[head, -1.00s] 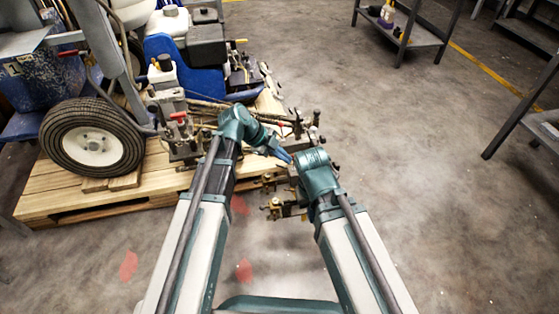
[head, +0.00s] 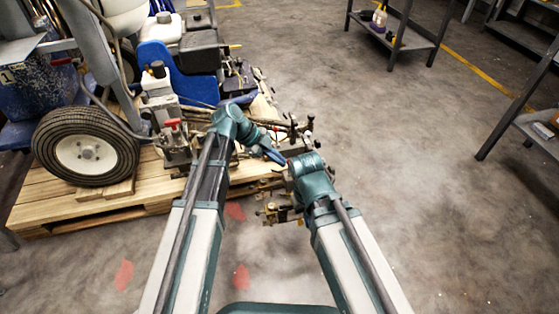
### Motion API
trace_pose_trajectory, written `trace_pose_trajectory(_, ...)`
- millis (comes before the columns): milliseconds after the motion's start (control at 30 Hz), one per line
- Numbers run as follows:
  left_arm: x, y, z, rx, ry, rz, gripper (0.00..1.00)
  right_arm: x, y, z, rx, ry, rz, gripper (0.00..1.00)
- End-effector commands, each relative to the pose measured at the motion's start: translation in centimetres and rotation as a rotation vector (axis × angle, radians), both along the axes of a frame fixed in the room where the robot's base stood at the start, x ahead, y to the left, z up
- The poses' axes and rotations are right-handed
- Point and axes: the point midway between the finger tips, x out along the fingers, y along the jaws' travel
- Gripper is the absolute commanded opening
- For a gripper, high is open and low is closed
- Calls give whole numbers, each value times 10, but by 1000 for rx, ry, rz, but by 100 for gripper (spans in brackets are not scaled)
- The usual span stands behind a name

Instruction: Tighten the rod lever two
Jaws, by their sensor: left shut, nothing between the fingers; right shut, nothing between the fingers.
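The line striper (head: 178,58) stands on a wooden pallet at the upper left. Its front end has dark rods, knobs and brass-coloured clamps (head: 272,212) close to my grippers. Black-knobbed rods (head: 306,128) stick up just beyond my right wrist. I cannot tell which part is rod lever two. My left gripper (head: 273,154), with blue fingers, is shut and empty, pointing right and down among these parts. My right gripper (head: 291,178) is shut and empty beside the clamps; its fingers are mostly hidden by its own wrist. I cannot tell whether either touches the striper.
The pallet (head: 95,211) and the striper's wheel (head: 85,146) fill the left side. Metal shelves (head: 407,38) stand at the upper right, with another shelf (head: 541,127) at the right edge. The concrete floor (head: 410,170) is clear to the right.

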Motion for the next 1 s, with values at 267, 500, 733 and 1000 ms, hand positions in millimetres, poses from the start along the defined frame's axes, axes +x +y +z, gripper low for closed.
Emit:
trace_pose_trajectory(267, 12, 4, -1, -4, 11, 1, 0, 0, 0, -2, 0, 0, 0, 0)
trace_pose_trajectory(500, 24, 8, -4, -4, 10, 1, 0, 0, 0, -4, 0, 0, 1, 0)
trace_pose_trajectory(733, 23, 8, -3, -4, 10, 1, 0, 0, 0, -4, 0, 0, 1, 0)
trace_pose_trajectory(1000, 23, 8, -3, -4, 10, 1, 0, 0, 0, -4, 0, 0, 1, 0)
